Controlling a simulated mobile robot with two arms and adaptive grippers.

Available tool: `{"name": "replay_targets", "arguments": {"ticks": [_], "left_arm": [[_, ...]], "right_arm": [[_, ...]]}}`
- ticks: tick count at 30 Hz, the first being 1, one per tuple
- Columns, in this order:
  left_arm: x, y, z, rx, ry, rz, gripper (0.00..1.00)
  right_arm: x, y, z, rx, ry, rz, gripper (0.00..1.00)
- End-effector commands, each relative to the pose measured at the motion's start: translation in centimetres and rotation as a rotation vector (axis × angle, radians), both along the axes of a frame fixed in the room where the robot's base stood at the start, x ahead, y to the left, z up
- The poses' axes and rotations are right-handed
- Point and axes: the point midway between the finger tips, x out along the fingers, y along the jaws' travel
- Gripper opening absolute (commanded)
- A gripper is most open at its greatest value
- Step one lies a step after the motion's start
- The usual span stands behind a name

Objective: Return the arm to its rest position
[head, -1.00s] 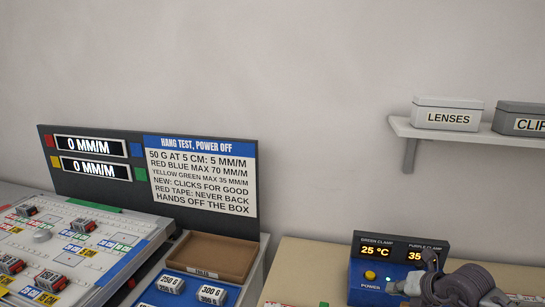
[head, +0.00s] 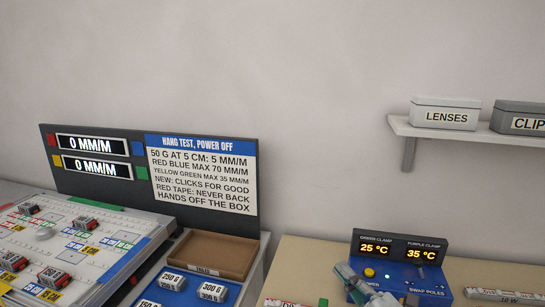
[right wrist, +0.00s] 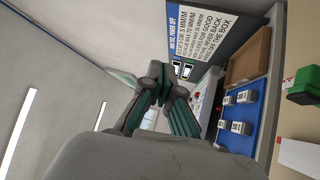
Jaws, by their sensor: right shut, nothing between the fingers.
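My right gripper (head: 346,273) shows at the bottom of the head view, with only its fingertips and teal pads in sight. It is in front of the left part of the blue power unit (head: 430,284) and hides some of it. In the right wrist view the gripper (right wrist: 160,78) has its fingers together with nothing held. The rest of the right arm is below the head view. My left gripper is not in view.
A dark panel (head: 70,183) stands behind a board with weights (head: 86,224). A brown tray (head: 237,243) sits above 250 g and 300 g weights (head: 212,291). A wall shelf (head: 404,127) holds labelled boxes at right. A green block (right wrist: 303,86) shows in the wrist view.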

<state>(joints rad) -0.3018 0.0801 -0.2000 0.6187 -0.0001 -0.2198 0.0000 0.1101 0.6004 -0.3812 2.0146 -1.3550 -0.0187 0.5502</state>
Motion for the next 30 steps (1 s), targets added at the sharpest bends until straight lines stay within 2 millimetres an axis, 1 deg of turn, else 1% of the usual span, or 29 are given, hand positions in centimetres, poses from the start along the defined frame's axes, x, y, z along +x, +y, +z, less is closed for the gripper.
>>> {"name": "replay_targets", "arguments": {"ticks": [1,2,3,5,6,7,8,9,10,11,12,13,15,18,20,21,25,28,30], "left_arm": [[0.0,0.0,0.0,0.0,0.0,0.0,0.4],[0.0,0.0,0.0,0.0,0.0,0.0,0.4],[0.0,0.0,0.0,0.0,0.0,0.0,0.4],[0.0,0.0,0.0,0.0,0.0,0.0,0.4],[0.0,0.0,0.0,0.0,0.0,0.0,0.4],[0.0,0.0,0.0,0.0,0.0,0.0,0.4],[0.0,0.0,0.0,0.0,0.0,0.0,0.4],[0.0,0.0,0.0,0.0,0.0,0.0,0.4],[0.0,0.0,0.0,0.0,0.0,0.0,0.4],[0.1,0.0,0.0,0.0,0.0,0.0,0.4],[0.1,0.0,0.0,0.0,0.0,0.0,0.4],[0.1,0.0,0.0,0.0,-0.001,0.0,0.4],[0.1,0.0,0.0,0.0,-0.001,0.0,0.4],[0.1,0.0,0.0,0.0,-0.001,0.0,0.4],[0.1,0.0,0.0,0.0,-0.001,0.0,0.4],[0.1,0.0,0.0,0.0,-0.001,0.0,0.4],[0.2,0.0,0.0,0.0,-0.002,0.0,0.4],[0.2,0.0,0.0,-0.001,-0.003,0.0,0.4],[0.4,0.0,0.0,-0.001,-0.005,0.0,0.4]], "right_arm": [[-0.7,-1.4,0.0,0.156,0.041,-0.09,0.0],[-0.9,-2.6,-0.1,0.241,0.071,-0.151,0.0],[-1.4,-4.3,-0.8,0.347,0.123,-0.235,0.0],[-2.3,-6.8,-2.8,0.489,0.224,-0.37,0.0],[-3.3,-8.3,-4.7,0.573,0.307,-0.459,0.0],[-4.1,-9.2,-6.3,0.631,0.377,-0.526,0.0],[-5.2,-10.1,-8.1,0.681,0.454,-0.592,0.0],[-6.8,-10.9,-10.6,0.739,0.563,-0.675,0.0],[-8.1,-11.2,-12.4,0.774,0.646,-0.729,0.0],[-9.5,-11.4,-14.0,0.801,0.726,-0.778,0.0],[-11.4,-11.4,-16.0,0.827,0.828,-0.832,0.0],[-12.7,-11.3,-17.2,0.842,0.898,-0.866,0.0],[-15.6,-10.7,-19.5,0.862,1.045,-0.924,0.0],[-19.1,-9.7,-21.8,0.873,1.22,-0.976,0.0],[-21.0,-9.0,-22.7,0.873,1.312,-0.996,0.0],[-22.3,-8.5,-23.3,0.872,1.373,-1.007,0.0],[-26.1,-6.9,-24.4,0.858,1.548,-1.024,0.0],[-29.0,-5.7,-24.8,0.841,1.678,-1.025,0.0],[-28.3,-5.7,-26.8,0.833,1.68,-1.031,0.0]]}}
